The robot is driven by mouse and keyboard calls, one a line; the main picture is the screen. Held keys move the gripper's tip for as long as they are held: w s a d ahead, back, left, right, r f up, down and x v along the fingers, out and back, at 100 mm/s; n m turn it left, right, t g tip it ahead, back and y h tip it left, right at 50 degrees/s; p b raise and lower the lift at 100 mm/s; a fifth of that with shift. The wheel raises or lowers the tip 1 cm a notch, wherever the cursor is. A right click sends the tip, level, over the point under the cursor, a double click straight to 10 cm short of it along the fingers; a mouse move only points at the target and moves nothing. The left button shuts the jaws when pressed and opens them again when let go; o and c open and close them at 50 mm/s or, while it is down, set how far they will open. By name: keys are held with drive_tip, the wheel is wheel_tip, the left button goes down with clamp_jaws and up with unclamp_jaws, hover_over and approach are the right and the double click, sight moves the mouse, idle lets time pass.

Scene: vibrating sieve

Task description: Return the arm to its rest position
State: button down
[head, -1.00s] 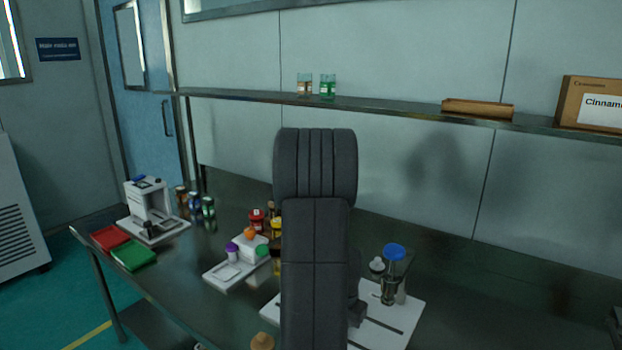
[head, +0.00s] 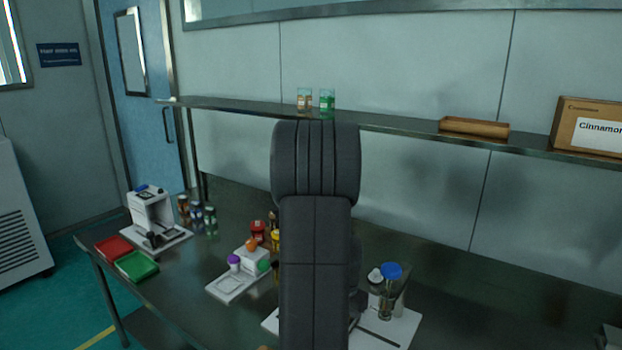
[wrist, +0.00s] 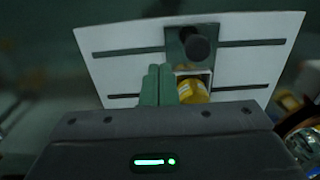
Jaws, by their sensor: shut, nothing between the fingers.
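My arm rises upright in the middle of the head view and hides part of the bench (head: 450,262) behind it. My gripper (wrist: 158,84) shows in the wrist view with its two greenish fingers side by side, shut and empty. Beyond the fingers is a white slotted plate (wrist: 118,38) with a dark round knob (wrist: 197,47). A yellow-topped jar (wrist: 193,91) shows just right of the fingertips; I cannot tell the distance between them. The gripper is not visible in the head view.
A blue-topped item (head: 391,271) stands on the white plate (head: 398,332) right of my arm. Left are a small white stand (head: 253,258), a white machine (head: 152,208), and red (head: 114,248) and green (head: 137,266) trays. A shelf (head: 400,128) crosses the wall behind.

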drive_tip(key=shift+r, duration=0.25)
wheel_tip(320, 180, down, 9)
drive_tip(key=b, duration=0.6)
drive_tip(key=shift+f+b, duration=0.1)
drive_tip(key=shift+b, duration=0.3)
drive_tip(key=shift+w+a, duration=0.15)
drive_tip(key=shift+a, duration=0.05)
drive_tip(key=shift+r, duration=0.25)
